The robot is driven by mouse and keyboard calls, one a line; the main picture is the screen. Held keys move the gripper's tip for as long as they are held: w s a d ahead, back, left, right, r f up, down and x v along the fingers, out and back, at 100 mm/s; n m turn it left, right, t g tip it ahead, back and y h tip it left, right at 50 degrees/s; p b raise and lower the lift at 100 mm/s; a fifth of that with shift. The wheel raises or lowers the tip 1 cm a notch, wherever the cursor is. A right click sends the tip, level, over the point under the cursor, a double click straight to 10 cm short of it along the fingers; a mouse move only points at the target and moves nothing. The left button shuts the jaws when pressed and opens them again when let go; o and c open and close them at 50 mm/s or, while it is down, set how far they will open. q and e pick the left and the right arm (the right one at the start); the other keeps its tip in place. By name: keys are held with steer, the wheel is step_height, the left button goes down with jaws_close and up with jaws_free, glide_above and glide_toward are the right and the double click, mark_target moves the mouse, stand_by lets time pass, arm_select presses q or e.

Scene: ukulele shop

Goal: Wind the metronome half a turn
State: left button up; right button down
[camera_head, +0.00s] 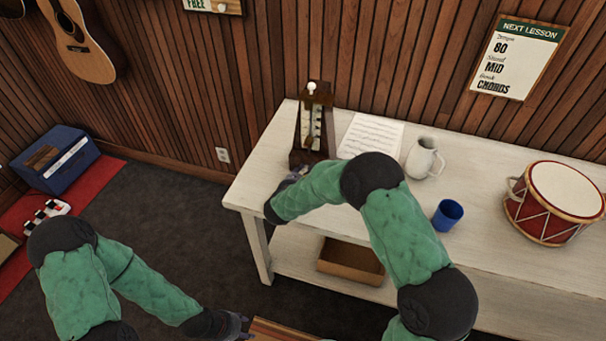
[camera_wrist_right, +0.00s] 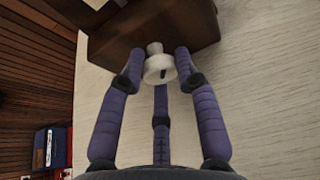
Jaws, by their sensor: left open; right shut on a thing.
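The metronome (camera_head: 312,125) stands upright at the left end of the white table (camera_head: 262,172), dark wood with a pale scale face and a white knob on top. In the right wrist view its dark wooden body (camera_wrist_right: 130,32) fills the top, with a pale round winding key (camera_wrist_right: 158,68) sticking out that bears a dark mark. My right gripper (camera_wrist_right: 158,72) is shut on the key, its purple fingers around it. In the head view the right gripper (camera_head: 292,174) is mostly hidden behind its arm, low beside the metronome. My left gripper (camera_head: 240,324) is open and empty, low at the bottom edge, away from the table.
Sheet music (camera_head: 371,134), a white jug (camera_head: 424,158), a blue cup (camera_head: 447,215) and a red drum (camera_head: 553,203) stand along the table. A cardboard box (camera_head: 350,262) sits on the lower shelf. A blue amplifier (camera_head: 55,160) is on the floor at left.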

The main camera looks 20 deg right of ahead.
steer(key=shift+w+d+r, duration=0.1)
steer(key=shift+w+r, duration=0.05)
steer(key=shift+r, duration=0.1)
steer(key=shift+b, duration=0.45)
steer(key=m+t+y+b, duration=0.1)
steer(key=m+b, duration=0.1)
steer(key=b, duration=0.4)
steer(key=shift+d+f+m, duration=0.1)
steer(key=shift+d+m, duration=0.05)
steer(key=shift+m, duration=0.15)
steer(key=shift+m+t+y+b, duration=0.3)
steer(key=shift+m+t+b, duration=0.1)
steer(key=shift+b, duration=0.4)
steer(key=shift+d+r+m+t+y, duration=0.1)
steer(key=shift+r+m+t+y, duration=0.2)
steer(key=shift+m, duration=0.4)
steer(key=c, duration=0.9)
jaws_free()
steer(key=shift+s+f, duration=0.2)
steer(key=shift+f, duration=0.1)
